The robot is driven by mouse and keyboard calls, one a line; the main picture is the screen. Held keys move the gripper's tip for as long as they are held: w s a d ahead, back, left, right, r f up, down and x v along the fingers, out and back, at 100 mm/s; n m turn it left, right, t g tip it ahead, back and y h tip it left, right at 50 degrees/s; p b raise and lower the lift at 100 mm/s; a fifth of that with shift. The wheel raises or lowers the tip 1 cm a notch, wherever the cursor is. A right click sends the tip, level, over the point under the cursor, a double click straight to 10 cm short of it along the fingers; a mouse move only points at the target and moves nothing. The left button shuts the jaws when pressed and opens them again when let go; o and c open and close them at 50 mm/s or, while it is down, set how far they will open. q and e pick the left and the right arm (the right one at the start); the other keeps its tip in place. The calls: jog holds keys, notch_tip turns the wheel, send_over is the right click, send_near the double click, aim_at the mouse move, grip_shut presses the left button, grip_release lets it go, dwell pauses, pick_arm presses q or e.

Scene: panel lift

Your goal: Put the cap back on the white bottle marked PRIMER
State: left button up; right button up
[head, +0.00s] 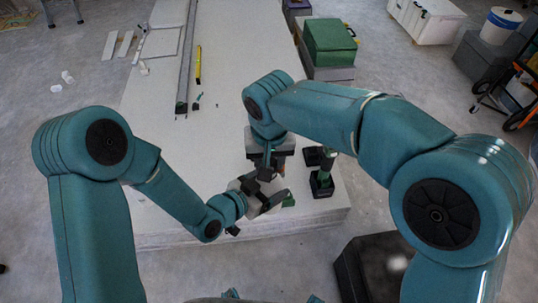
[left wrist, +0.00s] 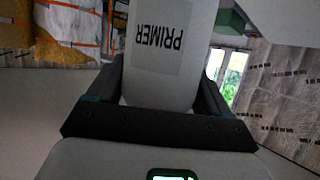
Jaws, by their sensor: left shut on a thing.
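The white bottle marked PRIMER (left wrist: 170,62) stands out in the left wrist view, between the two dark fingers of my left gripper, its lettering upside down. My left gripper (head: 262,194) is shut on the bottle, low over the front part of the white table. My right gripper (head: 268,172) points down right above and close to the left one. Its fingers are small and dark here, so I cannot tell whether it is open or holds anything. I cannot make out the cap or the bottle's mouth in either view.
The white table (head: 160,105) is largely bare on its left. A dark green cordless tool (head: 322,180) stands right of my grippers. A yellow level (head: 198,65) and long rails lie farther back. A green box (head: 330,42) and a dark box (head: 372,265) stand beside the table.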

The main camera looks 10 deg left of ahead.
jog(key=shift+f, duration=0.2)
jog(key=shift+f, duration=0.55)
dwell(0.5)
jog(key=m, duration=0.6)
jog(key=shift+a+m+h, duration=0.15)
jog(key=shift+m+h, duration=0.25)
jog(key=m, duration=0.5)
jog(key=shift+w+g, duration=0.1)
jog(key=shift+g, duration=0.2)
jog(key=m, duration=0.5)
jog(key=shift+w+m+g+h, duration=0.1)
jog(key=shift+m+g+h, duration=0.2)
jog(key=shift+h, duration=0.1)
jog(key=m, duration=0.3)
jog(key=shift+f, duration=0.1)
jog(key=m+g, duration=0.1)
jog(key=m, duration=0.5)
